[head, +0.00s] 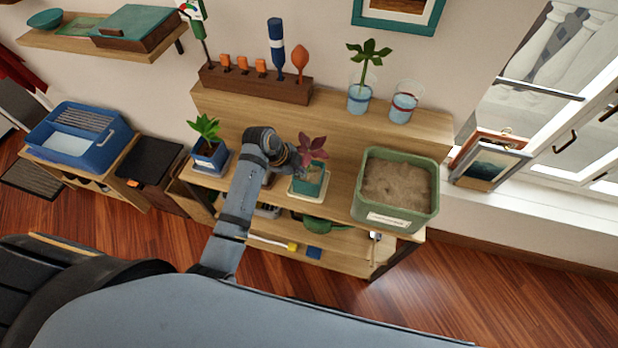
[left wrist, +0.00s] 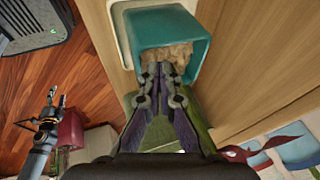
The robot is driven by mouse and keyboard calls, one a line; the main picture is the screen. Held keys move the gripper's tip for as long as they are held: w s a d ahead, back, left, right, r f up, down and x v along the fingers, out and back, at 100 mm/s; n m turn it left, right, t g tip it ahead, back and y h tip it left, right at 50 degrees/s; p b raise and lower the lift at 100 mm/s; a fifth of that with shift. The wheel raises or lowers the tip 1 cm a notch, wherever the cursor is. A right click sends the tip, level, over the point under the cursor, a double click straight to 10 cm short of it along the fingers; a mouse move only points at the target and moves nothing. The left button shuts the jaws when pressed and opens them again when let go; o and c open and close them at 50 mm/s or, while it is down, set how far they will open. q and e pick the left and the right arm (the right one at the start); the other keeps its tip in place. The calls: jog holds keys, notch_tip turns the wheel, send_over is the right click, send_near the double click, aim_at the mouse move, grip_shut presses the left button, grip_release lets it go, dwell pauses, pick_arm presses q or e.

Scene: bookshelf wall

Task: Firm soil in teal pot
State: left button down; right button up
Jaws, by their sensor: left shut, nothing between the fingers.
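The teal pot (head: 318,188) stands on a cream saucer (head: 293,190) on the wooden bench. A plant with dark red leaves (head: 313,148) rises above it. In the left wrist view the teal pot (left wrist: 194,22) holds brown soil (left wrist: 182,52), and red leaves (left wrist: 283,138) show at lower right. My left gripper (head: 300,163) is at the pot, beside the plant. In the left wrist view its fingers (left wrist: 163,72) are together and empty, their tips over the soil; I cannot tell whether they touch it. My right gripper (left wrist: 52,98) shows small, apart from the pot; its jaw state is unclear.
A green bin of soil (head: 398,190) stands right of the pot. Behind are a wooden tool rack (head: 255,84) and two glasses, one (head: 360,98) with a cutting. Bench space lies between pot and bin.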

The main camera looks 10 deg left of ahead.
pick_arm(q)
jog(key=shift+f, duration=0.25)
jog(key=shift+s+f+b, duration=0.1)
jog(key=shift+f+b, duration=0.25)
jog(key=shift+f, duration=0.6)
dwell(0.5)
notch_tip(320, 180, up, 8)
jog(key=p, duration=0.8)
jog(key=shift+p, duration=0.3)
jog(key=shift+r, duration=0.1)
